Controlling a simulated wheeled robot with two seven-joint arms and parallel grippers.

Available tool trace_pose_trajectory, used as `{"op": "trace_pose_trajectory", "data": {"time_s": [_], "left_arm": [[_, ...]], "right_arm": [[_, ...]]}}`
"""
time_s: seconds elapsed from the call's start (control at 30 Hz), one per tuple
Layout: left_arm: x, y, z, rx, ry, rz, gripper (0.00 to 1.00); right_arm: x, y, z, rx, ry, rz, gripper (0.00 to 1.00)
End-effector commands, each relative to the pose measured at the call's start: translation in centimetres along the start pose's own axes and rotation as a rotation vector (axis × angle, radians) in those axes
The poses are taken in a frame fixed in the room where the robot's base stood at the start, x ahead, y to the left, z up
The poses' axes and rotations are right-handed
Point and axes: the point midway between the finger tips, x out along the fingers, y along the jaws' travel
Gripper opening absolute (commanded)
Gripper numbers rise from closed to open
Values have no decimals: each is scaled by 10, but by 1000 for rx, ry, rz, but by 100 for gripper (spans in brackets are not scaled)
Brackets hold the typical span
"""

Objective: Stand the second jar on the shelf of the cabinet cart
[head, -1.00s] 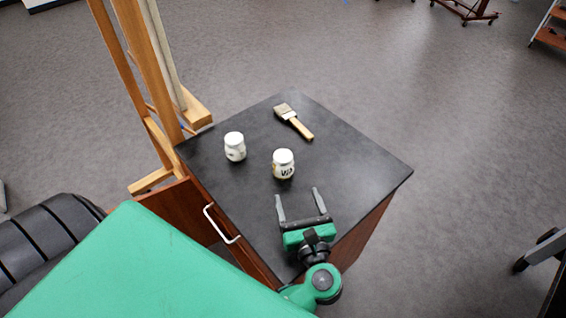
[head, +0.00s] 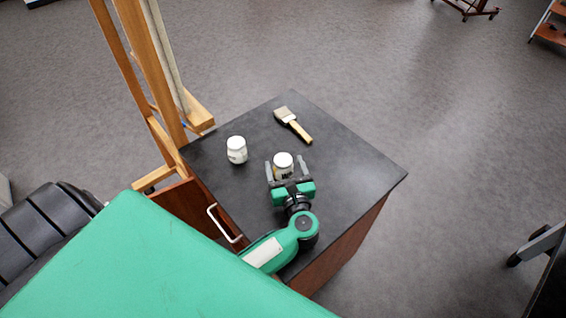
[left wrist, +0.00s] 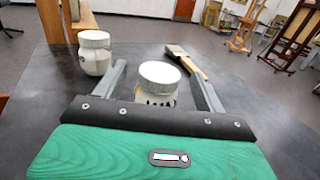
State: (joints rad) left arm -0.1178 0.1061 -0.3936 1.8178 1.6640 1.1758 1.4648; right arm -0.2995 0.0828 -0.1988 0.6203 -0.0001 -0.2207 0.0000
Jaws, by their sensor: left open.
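Two white-lidded jars stand upright on the black top of the cabinet cart (head: 350,160). The nearer jar (head: 283,162), with dark lettering, also shows in the left wrist view (left wrist: 158,84). My left gripper (head: 284,165) is open, with one finger on each side of this jar; I cannot tell whether they touch it. The gripper's palm hides the jar's lower part. The other jar (head: 237,150) stands to the left, outside the fingers, and shows in the left wrist view (left wrist: 95,52). The cart's shelf is not visible. My right gripper is not in view.
A brush (head: 293,124) lies on the cart top behind the jars. A wooden easel (head: 150,90) stands close to the cart's left side. A reddish-brown door panel with a white handle (head: 224,223) is at the cart's left front. The cart top's right part is clear.

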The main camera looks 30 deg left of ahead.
Motion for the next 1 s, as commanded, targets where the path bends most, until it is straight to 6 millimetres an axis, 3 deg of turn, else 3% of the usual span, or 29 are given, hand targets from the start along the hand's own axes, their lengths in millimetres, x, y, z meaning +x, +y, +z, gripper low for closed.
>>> {"op": "trace_pose_trajectory", "data": {"time_s": [0.1, 0.37, 0.67, 1.0], "left_arm": [[12, 0, 1, 1, 0, 0, 72], [14, 0, 0, -1, 0, 0, 72], [14, 0, 0, -1, -1, 0, 15], [14, 0, 4, -1, 0, 0, 15]], "right_arm": [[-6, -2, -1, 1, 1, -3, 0], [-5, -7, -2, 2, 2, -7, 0], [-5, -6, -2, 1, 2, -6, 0], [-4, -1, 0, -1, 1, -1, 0]]}}
